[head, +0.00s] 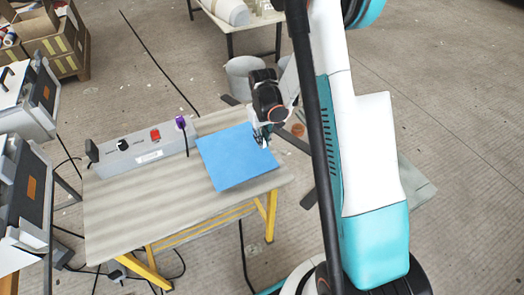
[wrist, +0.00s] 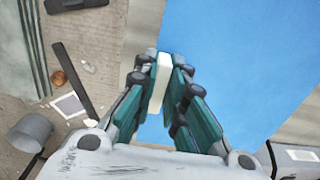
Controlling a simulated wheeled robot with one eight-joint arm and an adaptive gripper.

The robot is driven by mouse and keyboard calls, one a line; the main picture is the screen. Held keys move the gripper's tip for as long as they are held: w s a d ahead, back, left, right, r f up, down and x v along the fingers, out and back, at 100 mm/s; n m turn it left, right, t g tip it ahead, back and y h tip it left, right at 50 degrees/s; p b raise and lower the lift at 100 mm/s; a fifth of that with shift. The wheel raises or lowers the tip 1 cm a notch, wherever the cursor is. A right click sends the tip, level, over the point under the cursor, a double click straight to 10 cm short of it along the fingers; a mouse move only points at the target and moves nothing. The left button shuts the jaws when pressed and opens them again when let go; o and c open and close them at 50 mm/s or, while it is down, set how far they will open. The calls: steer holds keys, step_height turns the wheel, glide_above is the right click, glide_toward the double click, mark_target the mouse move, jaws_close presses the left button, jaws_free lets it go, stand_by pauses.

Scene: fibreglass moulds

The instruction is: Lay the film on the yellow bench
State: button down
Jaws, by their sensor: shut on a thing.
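The film is a flat blue square sheet (head: 237,157) over the right part of the yellow bench (head: 135,205), which has a grey-beige top and yellow legs. My gripper (head: 262,135) is at the film's far right edge. In the wrist view my gripper (wrist: 160,78) is shut on a white strip at the edge of the blue film (wrist: 240,70). The film looks flat; I cannot tell whether it touches the bench top or hangs just above it.
A grey control box (head: 145,150) with a red switch and a purple-topped item stands along the bench's back left edge. Grey buckets (head: 243,75) stand on the floor behind. Grey machines (head: 25,170) stand at the left. The bench's left and front top is clear.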

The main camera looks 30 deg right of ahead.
steer(key=shift+f+b, duration=0.8)
steer(key=shift+f, duration=1.7)
steer(key=shift+f, duration=0.1)
steer(key=c, duration=1.7)
jaws_free()
steer(key=shift+o, duration=0.2)
